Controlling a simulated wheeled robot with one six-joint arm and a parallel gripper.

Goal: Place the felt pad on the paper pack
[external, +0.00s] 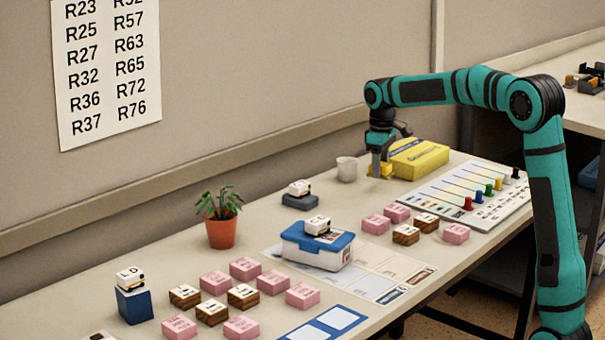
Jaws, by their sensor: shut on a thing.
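The paper pack (424,160) appears to be the yellow box with a blue label, lying flat at the back of the desk. My gripper (379,171) points down close beside its left end. It is shut on a small yellow piece (373,172), probably the felt pad, low at the fingertips. The fingers partly hide this piece. I cannot tell whether it touches the desk or the pack.
A pale cup (347,169) stands just left of my gripper. A board with coloured pegs (470,194) lies right of the pack. Pink and brown blocks (397,213), a blue-lidded box (317,247) and a potted plant (221,230) stand nearer the front left.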

